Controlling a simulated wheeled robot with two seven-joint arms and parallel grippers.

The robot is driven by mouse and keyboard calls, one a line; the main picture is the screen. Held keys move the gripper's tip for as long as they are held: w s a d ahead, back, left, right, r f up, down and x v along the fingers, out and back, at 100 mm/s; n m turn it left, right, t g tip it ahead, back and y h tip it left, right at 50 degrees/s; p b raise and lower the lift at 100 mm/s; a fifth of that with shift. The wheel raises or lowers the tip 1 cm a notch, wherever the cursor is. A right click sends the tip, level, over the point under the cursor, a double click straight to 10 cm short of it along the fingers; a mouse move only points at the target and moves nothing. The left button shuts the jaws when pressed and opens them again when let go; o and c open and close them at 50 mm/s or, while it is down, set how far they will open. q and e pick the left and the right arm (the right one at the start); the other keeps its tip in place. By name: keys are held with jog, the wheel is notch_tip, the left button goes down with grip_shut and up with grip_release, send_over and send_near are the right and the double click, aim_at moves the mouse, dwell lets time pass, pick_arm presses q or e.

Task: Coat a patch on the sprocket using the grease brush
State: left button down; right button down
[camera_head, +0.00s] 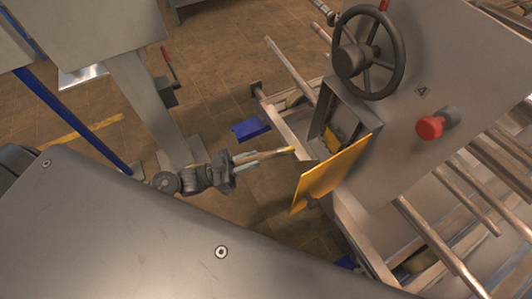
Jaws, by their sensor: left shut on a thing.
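My left gripper (244,160) is low in the middle of the view, shut on the grease brush (276,154). The brush is thin and points right, with a pale yellowish tip. In the picture the tip lies just left of the open housing with the yellow door, and I cannot tell the gap in depth. No sprocket can be made out clearly; the inside of the housing is dark and partly hidden by the door. My right gripper is not in view.
The grey housing (352,112) has its yellow door (330,176) swung open towards me. Metal pipes (440,240) run at the lower right. Brown floor is open at the upper middle.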

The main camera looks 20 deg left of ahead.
aim_at(280, 153)
pick_arm(q)
jog(key=shift+w, duration=0.1)
jog(key=w+d+b, duration=0.1)
jog(key=w+d, duration=0.3)
jog(key=w, duration=0.1)
jog(key=shift+w+d, duration=0.25)
jog(key=shift+d, duration=0.1)
jog(key=shift+w+d+b, duration=0.35)
jog(key=shift+w+d, duration=0.15)
jog(key=shift+w, duration=0.15)
dwell(0.9)
jog(key=shift+s+d+p, duration=0.35)
jog(key=shift+s+d, duration=0.25)
jog(key=shift+d, duration=0.1)
jog(key=shift+s+d, duration=0.75)
jog(key=shift+d, duration=0.1)
jog(key=shift+w, duration=0.1)
